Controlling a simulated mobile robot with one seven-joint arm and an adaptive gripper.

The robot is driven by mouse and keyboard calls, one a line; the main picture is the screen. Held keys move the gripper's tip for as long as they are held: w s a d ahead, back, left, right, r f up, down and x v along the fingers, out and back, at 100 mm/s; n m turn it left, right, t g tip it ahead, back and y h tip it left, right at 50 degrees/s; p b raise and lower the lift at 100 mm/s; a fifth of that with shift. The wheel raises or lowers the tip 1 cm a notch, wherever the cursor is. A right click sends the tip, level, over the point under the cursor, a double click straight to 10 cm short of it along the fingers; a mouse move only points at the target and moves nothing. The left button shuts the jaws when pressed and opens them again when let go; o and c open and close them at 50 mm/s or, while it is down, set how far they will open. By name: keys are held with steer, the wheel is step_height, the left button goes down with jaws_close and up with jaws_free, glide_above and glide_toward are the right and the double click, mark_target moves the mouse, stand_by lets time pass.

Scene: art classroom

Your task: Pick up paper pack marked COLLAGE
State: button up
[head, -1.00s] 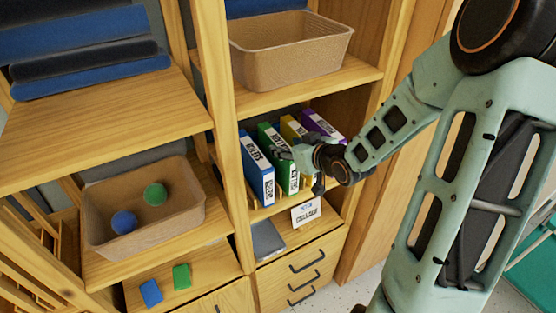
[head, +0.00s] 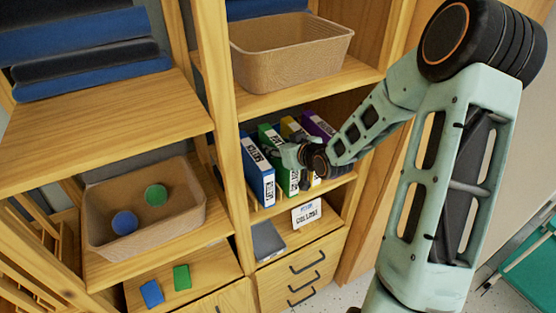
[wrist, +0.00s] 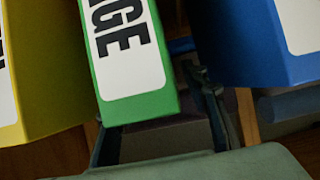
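The green paper pack (head: 285,172) stands upright between a blue pack (head: 257,170) and a yellow pack (head: 290,127) on the middle shelf. Contact cannot be told.
A purple pack (head: 318,126) stands at the right of the row. A card reading "COLLAGE" (head: 306,213) and a grey tray (head: 267,240) are below. A woven basket (head: 290,60) sits on the shelf above. Wooden uprights bound the bay.

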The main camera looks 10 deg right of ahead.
jaws_close()
steer(key=shift+w+r, duration=0.1)
stand_by(0.3)
